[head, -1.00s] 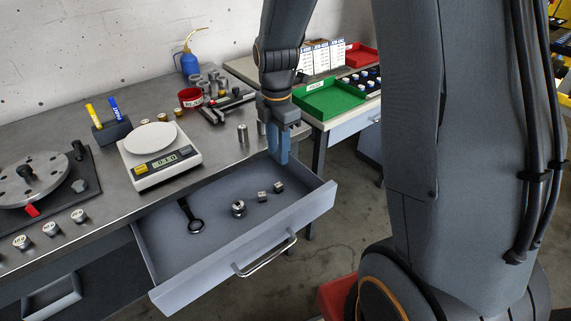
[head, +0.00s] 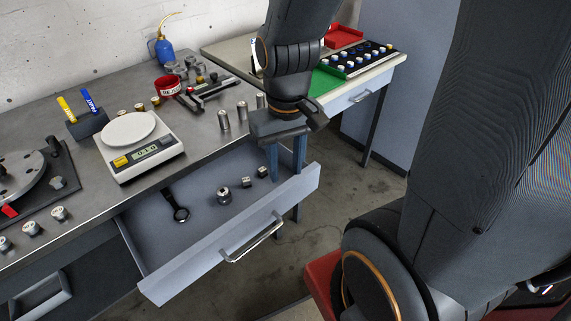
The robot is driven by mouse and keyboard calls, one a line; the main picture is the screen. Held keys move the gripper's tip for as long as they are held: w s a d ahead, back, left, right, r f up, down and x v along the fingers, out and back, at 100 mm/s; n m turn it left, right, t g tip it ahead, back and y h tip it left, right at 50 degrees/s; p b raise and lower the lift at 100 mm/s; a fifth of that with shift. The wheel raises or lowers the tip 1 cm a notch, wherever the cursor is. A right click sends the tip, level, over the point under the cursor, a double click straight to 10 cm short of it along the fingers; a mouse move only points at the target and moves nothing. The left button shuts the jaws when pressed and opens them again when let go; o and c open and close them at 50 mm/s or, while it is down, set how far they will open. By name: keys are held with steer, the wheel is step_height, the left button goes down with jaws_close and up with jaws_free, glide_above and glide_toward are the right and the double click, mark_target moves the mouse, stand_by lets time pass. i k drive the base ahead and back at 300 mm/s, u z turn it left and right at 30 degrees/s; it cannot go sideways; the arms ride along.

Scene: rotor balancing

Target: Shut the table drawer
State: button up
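The table drawer (head: 190,250) stands pulled out from the grey metal table (head: 75,185). Its bar handle (head: 252,240) is on the front panel. Inside lie a dark ring-ended tool (head: 180,213) and several small metal pieces, one a round nut-like part (head: 224,196). My gripper (head: 287,172) points down at the drawer's far right end, its blue fingers spread apart with nothing seen between them. The fingertips are close to the drawer's right end and front panel; I cannot tell whether they touch it.
A scale (head: 139,145) stands on the table behind the drawer, with metal cylinders (head: 224,120) near the table edge. A second table (head: 386,72) with a green tray (head: 326,80) is at the back right.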

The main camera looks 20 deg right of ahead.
mark_target(170, 255)
steer(key=z, duration=1.45)
steer(key=k, duration=0.9)
steer(key=u, duration=1.35)
steer(key=i, duration=0.5)
steer(key=u, duration=0.05)
